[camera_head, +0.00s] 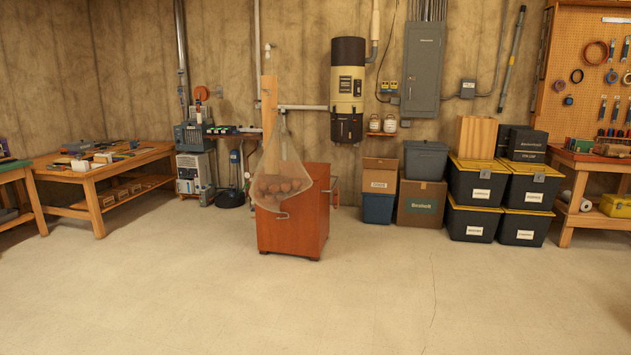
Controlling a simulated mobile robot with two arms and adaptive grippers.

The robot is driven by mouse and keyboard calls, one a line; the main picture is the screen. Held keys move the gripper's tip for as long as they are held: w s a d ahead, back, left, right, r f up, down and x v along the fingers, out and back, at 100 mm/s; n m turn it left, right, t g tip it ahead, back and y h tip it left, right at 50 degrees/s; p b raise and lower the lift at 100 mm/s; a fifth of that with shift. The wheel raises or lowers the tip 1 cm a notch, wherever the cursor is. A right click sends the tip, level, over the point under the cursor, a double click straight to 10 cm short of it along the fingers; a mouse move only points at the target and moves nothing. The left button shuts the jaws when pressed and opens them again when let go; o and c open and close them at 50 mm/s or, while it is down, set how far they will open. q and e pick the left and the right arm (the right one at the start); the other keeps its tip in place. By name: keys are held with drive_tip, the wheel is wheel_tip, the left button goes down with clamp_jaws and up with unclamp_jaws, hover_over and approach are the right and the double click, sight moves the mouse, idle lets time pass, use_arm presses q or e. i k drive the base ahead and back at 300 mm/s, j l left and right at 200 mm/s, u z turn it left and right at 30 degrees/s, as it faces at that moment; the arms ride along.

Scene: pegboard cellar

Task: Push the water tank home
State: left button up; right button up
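I cannot tell for sure which thing is the water tank. A cream cylinder with a black top and bottom (347,82), like a tank or heater, hangs on the back wall beside pipes. A small blue-grey machine (188,136) stands at the back left, on top of a pale unit; it is too small to make out any tank on it. Neither of my grippers shows in the head view.
A red-brown cabinet (292,225) stands mid-floor, with a net bag of round brown things (281,184) hanging at its front. Workbenches stand left (88,177) and right (590,165). Black yellow-lidded bins (478,186) and boxes line the back wall. The front floor is clear.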

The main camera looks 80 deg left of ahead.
sight(184, 184)
drive_tip(key=u, duration=3.6)
drive_tip(key=i, duration=9.3)
drive_tip(key=i+l, duration=0.1)
drive_tip(key=i, duration=0.55)
drive_tip(key=i+l, duration=0.15)
drive_tip(key=i, duration=0.5)
drive_tip(key=i+l+u, duration=0.1)
drive_tip(key=i, duration=0.55)
